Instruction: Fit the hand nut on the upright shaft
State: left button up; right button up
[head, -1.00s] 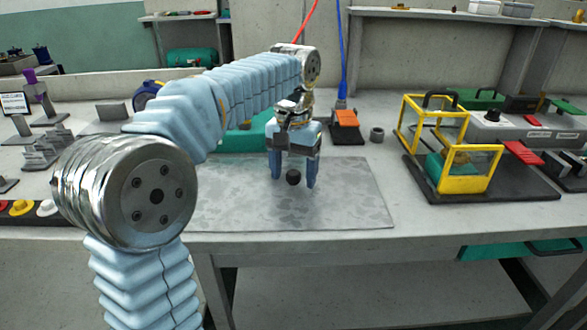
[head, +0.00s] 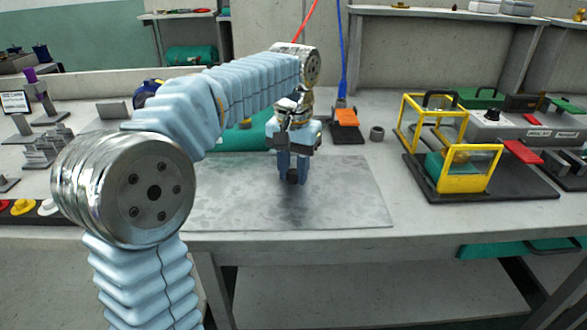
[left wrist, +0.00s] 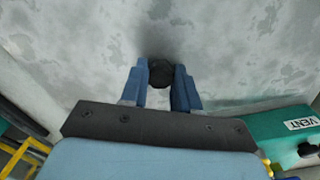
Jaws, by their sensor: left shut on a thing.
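The hand nut (head: 292,176) is a small dark round piece over the grey mat (head: 350,200) on the bench. My left gripper (head: 292,178) points down and is shut on it, with a blue finger on each side. In the left wrist view the nut (left wrist: 160,73) sits between the fingertips (left wrist: 160,80). I cannot tell whether it still touches the mat. I cannot make out the upright shaft; my left arm covers part of the bench behind. My right gripper is out of view.
A green block (head: 245,140) stands behind the mat, partly behind my arm. An orange-topped block (head: 345,117) and a grey ring (head: 377,133) are behind right. A yellow-framed rig (head: 463,170) stands right. The mat's right part is clear.

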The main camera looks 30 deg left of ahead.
pick_arm(q)
jog(key=shift+r+p, duration=0.45)
jog(key=shift+r, duration=2.05)
jog(key=shift+d, duration=0.1)
